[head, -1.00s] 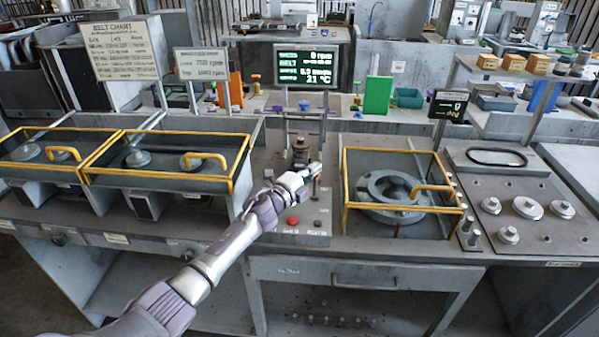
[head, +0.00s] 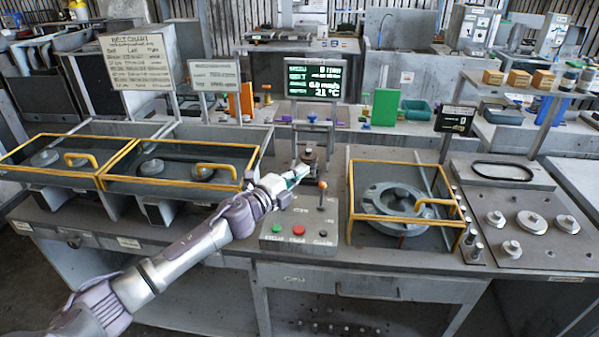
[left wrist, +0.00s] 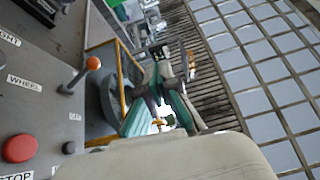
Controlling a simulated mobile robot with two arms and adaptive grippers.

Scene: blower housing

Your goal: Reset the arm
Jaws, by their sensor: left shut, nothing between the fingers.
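My left arm reaches in from the left in the head view. Its gripper (head: 300,172) is above the back left of a grey control box (head: 290,243). The left wrist view also shows the gripper (left wrist: 163,62), with its teal fingers shut and empty. A lever with an orange knob (head: 322,186) stands upright on the box, right of the gripper and apart from it. The lever knob also shows in the left wrist view (left wrist: 93,62). The box has a green button (head: 277,227) and a red button (head: 298,230). My right gripper is not in view.
A yellow-framed guard (head: 405,163) covers a round housing (head: 395,205) to the right. Two yellow-framed bins (head: 180,143) stand to the left. A lit display (head: 315,82) is behind the box. Metal discs (head: 530,223) sit on the right bench.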

